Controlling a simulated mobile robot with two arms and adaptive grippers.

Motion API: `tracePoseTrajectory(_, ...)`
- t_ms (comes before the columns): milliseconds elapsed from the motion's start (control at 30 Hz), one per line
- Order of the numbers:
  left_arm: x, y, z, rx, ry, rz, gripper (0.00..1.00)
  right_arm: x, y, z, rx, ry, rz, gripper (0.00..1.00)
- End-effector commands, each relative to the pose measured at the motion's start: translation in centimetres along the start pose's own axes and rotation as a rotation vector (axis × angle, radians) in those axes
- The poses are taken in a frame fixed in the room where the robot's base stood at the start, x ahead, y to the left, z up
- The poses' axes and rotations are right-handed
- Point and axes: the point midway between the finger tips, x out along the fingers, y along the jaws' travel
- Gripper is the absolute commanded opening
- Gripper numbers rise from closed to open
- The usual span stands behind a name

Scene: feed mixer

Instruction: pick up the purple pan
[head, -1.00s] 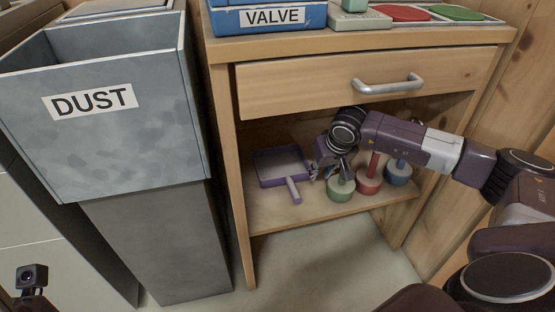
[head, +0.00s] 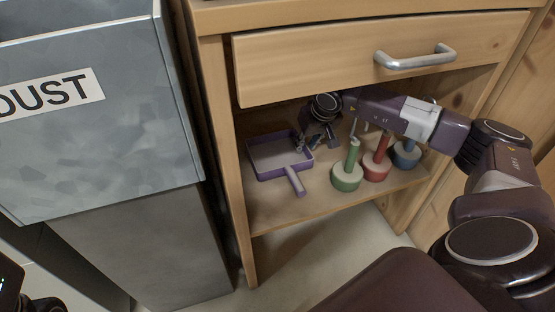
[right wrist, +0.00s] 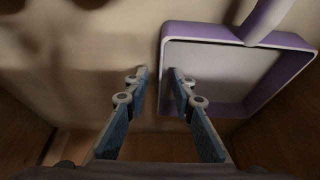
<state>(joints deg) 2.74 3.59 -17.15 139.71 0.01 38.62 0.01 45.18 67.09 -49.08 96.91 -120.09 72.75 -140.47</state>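The purple pan (head: 268,174) lies flat on the cabinet's lower shelf, its handle (head: 295,182) pointing toward the front. It also shows in the right wrist view (right wrist: 176,32), at the upper right. My right gripper (head: 304,146) is inside the cabinet at the pan's right rim in the head view. In the right wrist view its two fingers (right wrist: 158,72) are apart, one on either side of the pan's near side wall in the picture. Whether they touch the wall I cannot tell. Only dark parts of my left arm show at the lower left corner; its fingers are not visible.
A green-handled weight (head: 346,178), a red-handled one (head: 377,167) and a blue-handled one (head: 406,155) stand right of the pan, under my right arm. The shut drawer (head: 320,65) is above. A grey dust bin (head: 110,150) stands left of the cabinet (head: 222,160).

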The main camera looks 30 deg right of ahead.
Motion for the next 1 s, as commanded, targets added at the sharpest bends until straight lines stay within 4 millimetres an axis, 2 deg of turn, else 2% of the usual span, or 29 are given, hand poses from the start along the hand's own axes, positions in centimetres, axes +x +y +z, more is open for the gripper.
tracePoseTrajectory(100,0.14,0.13,-0.24,0.002,0.02,0.007,0.4,0.93,0.01,0.22,-0.003,0.001,-0.001,0.23)
tracePoseTrajectory(400,0.47,0.16,-0.29,0.003,0.025,0.01,0.4,0.95,0.02,0.19,-0.003,0.001,-0.001,0.23)
tracePoseTrajectory(633,0.46,0.17,-0.3,0.003,0.025,0.01,0.4,0.95,0.01,0.2,-0.003,0.0,-0.001,0.0)
tracePoseTrajectory(1000,0.47,0.18,-0.33,0.002,0.026,0.01,0.4,0.9,0.0,0.14,-0.003,0.002,-0.002,0.0)
